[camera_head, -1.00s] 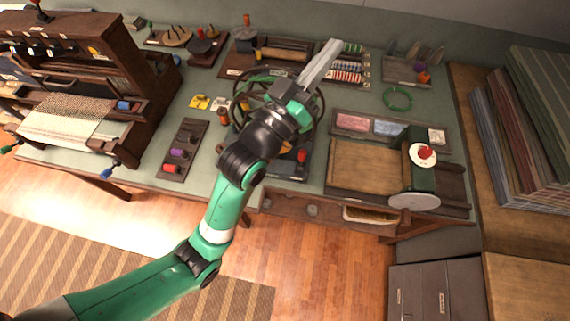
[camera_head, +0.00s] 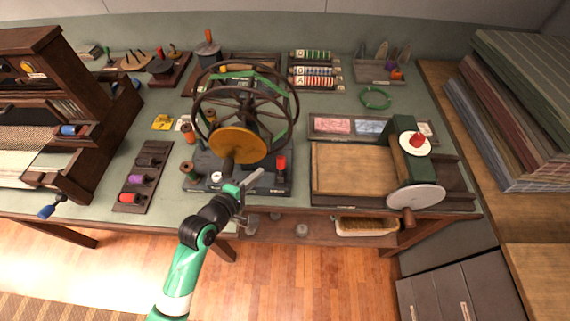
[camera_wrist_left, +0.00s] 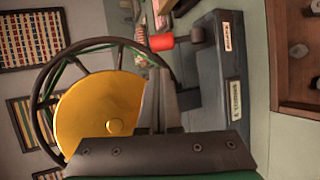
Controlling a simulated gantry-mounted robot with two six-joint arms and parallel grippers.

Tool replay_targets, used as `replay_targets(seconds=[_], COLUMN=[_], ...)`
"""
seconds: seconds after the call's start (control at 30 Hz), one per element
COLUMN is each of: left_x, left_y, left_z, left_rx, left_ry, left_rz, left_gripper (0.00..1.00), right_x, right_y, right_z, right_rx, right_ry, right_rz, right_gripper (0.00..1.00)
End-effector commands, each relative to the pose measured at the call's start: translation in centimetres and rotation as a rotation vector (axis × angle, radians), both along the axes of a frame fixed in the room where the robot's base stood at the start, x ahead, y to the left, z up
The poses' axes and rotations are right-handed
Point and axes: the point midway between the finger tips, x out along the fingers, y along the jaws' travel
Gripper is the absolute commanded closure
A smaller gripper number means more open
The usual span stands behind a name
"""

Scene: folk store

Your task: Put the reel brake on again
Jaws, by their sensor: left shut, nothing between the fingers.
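The reel (camera_head: 240,110) is a dark spoked wheel with a green band and an orange-yellow disc (camera_head: 235,145) on its front. It stands on a dark base (camera_head: 265,185) on the bench. A red knob (camera_head: 281,163) stands at the base's right side; I cannot tell whether it is the brake. My left gripper (camera_head: 258,173) is shut and empty at the base's front, left of and nearer than the red knob. In the left wrist view the shut fingers (camera_wrist_left: 160,90) lie between the disc (camera_wrist_left: 85,120) and the labelled base (camera_wrist_left: 220,70), with the red knob (camera_wrist_left: 161,42) beyond.
A wooden board (camera_head: 350,170) with a roller machine (camera_head: 410,160) stands to the right. A spool rack (camera_head: 145,175) and a loom (camera_head: 60,110) are on the left. Thread spools (camera_head: 187,170) stand at the base's left. A green ring (camera_head: 375,97) lies at the back right.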

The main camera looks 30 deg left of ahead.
Motion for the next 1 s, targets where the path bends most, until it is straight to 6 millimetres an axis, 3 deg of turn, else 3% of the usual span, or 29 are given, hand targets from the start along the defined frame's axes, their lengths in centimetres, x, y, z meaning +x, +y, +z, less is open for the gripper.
replay_targets(seconds=[0.17, 0.33, 0.8, 1.0], left_x=[-0.6, 0.1, 7.5, 8.7], left_y=[0.6, 0.6, 0.9, 0.9], left_z=[-0.4, -0.7, -4.0, -4.2], left_rx=[-0.087, -0.085, -0.083, -0.082], left_ry=[0.026, 0.023, 0.023, 0.023], left_rz=[0.035, 0.033, 0.033, 0.034], left_gripper=[1.0, 1.0, 1.0, 1.0], right_x=[0.0, 0.0, 0.0, 0.0], right_y=[0.0, 0.0, 0.0, 0.0], right_z=[-0.1, -0.5, -4.0, -4.3], right_rx=[0.0, 0.0, 0.0, 0.0], right_ry=[0.0, 0.0, 0.0, 0.0], right_rz=[0.0, 0.0, 0.0, 0.0], right_gripper=[0.5, 0.5, 0.5, 0.5])
